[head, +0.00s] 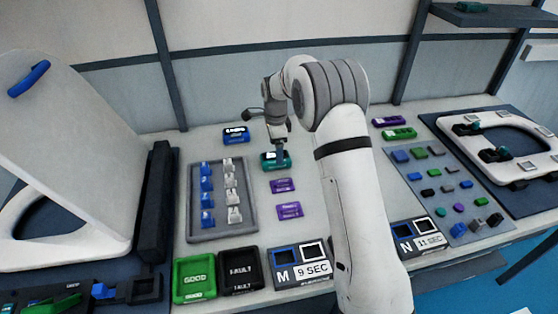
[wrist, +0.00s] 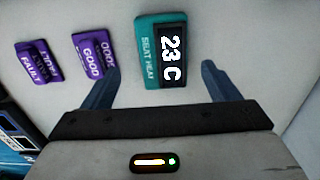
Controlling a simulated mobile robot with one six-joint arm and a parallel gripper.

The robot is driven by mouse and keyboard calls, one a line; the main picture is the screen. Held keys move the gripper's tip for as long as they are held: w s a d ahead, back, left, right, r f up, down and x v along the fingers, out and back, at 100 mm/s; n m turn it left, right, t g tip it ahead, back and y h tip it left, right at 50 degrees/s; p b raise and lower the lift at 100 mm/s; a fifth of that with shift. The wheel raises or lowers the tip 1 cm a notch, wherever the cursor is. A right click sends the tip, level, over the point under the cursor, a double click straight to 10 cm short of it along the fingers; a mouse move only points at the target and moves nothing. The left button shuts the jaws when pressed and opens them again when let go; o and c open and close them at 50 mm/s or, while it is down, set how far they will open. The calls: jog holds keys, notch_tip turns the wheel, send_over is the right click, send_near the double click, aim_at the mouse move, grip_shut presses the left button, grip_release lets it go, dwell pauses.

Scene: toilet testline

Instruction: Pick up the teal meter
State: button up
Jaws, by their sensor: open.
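The teal meter (wrist: 151,52) lies flat on the white tabletop in the wrist view, with a dark display reading "23 C" and white lettering on its teal part. In the head view the teal meter (head: 287,163) sits behind the purple tags, partly hidden by my gripper. My gripper (wrist: 162,80) is open and empty, its two dark fingers spread, one on each side of the meter in the picture. In the head view my gripper (head: 277,150) is right above the meter. I cannot tell how large the gap in height is.
Two purple tags (head: 283,186) (head: 289,210) lie in front of the meter. A blue meter (head: 236,134) lies to its left, behind a grey tray (head: 221,232) of blue and white parts. Green GOOD (head: 194,277) and black FAULT (head: 240,269) bins stand at the front edge.

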jog(key=f, duration=0.3)
jog(key=f+p, duration=0.1)
jog(key=f, duration=0.1)
jog(key=shift+w+f, duration=0.35)
jog(key=shift+a, duration=0.1)
jog(key=c, duration=1.2)
